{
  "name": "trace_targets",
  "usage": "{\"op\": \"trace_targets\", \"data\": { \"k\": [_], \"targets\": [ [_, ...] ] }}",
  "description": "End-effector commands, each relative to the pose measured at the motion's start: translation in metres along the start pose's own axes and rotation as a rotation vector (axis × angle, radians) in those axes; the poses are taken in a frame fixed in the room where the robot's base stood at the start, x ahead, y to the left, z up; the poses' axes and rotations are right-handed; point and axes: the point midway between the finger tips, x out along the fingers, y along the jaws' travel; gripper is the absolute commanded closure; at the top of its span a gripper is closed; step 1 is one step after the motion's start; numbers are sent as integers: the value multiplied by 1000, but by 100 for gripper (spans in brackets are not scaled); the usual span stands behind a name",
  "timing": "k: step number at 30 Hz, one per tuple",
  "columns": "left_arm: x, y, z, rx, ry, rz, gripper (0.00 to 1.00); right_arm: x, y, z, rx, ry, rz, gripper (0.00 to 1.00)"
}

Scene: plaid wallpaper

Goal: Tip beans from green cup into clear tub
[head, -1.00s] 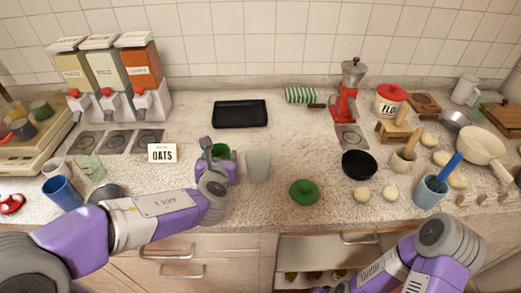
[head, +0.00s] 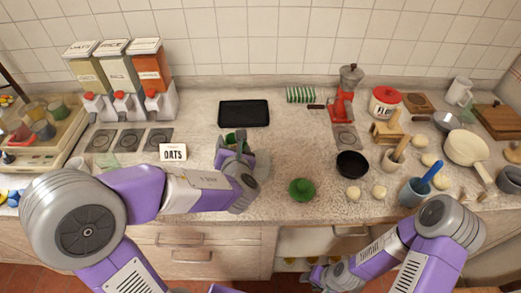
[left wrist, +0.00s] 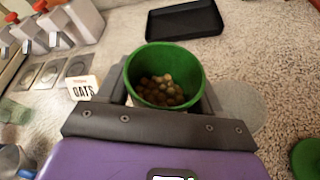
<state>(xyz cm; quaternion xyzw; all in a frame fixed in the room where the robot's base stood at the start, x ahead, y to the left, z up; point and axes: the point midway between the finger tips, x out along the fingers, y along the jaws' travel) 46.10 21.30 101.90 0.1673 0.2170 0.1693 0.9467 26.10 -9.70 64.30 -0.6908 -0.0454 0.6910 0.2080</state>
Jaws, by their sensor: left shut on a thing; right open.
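The green cup (left wrist: 165,78) is held in my left gripper (head: 238,150), upright, with brown beans (left wrist: 160,91) in its bottom. In the head view the green cup (head: 234,137) is mostly hidden by the gripper. The clear tub (head: 262,165) stands on the counter just right of the gripper, partly covered by it. In the left wrist view the clear tub (left wrist: 241,105) shows faintly at the cup's right. My right gripper (head: 322,281) is low in front of the counter, open and empty, partly cut off by the bottom edge.
An OATS sign (head: 173,152) stands left of the cup, and a black tray (head: 244,113) lies behind it. A blue-handled utensil stands in a blue mug (head: 414,192).

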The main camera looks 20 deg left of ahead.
Motion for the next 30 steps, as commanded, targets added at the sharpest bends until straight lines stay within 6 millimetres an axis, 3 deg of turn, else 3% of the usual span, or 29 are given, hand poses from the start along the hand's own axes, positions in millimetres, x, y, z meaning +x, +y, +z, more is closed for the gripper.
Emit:
{"op": "trace_targets", "data": {
  "k": [18, 30],
  "targets": [
    [-9, -20, 24, 286, 1, 116, 68, -36, -13, 2, 0, 0, 0, 57],
    [-12, -19, 31, 469, 4, 194, 68, -48, -18, 2, 0, 0, 0, 57]
  ]
}}
